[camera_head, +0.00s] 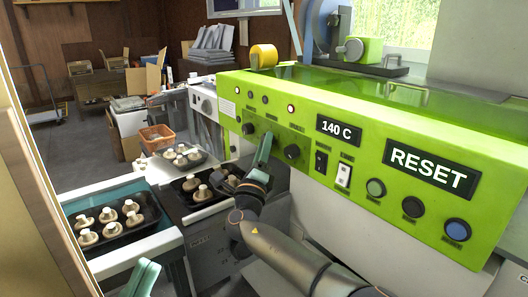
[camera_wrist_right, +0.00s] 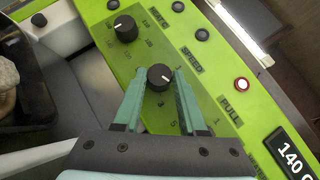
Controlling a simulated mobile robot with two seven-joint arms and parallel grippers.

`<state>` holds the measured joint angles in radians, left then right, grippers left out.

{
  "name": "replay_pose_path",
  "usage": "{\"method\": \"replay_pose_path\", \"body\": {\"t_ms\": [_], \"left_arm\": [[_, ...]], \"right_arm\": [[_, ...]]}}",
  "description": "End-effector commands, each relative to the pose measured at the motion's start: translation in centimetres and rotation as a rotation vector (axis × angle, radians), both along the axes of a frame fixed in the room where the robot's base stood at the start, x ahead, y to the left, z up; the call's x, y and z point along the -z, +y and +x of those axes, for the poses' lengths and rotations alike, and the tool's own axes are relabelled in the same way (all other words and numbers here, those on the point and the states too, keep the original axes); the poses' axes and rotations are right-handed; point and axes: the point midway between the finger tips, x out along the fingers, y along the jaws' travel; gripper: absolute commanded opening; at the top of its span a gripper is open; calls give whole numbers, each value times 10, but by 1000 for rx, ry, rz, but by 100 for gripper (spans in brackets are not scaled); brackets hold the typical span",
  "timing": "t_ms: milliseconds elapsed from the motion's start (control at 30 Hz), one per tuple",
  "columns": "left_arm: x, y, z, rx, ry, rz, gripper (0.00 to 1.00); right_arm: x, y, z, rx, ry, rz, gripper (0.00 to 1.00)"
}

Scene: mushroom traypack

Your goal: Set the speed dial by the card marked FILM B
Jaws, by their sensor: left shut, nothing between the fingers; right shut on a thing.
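The speed dial (camera_wrist_right: 160,77) is a black knob on the green panel (camera_wrist_right: 215,90), below the label SPEED, with small numbers around it. A short white mark shows on its face; the value it points at is not clear. My right gripper (camera_wrist_right: 161,79) is shut on this dial, one teal finger on each side. In the head view my right gripper (camera_head: 265,146) is at the panel and hides the dial. My left gripper (camera_head: 146,272) is shut and empty at the bottom edge.
A temperature knob (camera_wrist_right: 122,28) is beside the speed dial, and another black knob (camera_head: 291,151) is right of my right gripper. Further right are a 140 C display (camera_head: 339,131), switches and a RESET sign (camera_head: 428,167). Mushroom trays (camera_head: 133,236) stand at left.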

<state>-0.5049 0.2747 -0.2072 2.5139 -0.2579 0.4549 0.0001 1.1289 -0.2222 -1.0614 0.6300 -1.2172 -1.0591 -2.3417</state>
Motion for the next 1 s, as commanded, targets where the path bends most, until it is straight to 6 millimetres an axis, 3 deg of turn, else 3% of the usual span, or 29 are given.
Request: {"method": "replay_pose_path", "body": {"t_ms": [633, 667, 900, 1000], "left_arm": [[7, 0, 3, 3, 18, -5, 0], [7, 0, 3, 3, 18, -5, 0], [7, 0, 3, 3, 18, -5, 0], [7, 0, 3, 3, 18, -5, 0]], "right_arm": [[0, -1, 0, 1, -10, 9, 0], [0, -1, 0, 1, -10, 9, 43], [0, 0, 0, 1, -10, 8, 70], [0, 0, 0, 1, -10, 8, 71]]}}
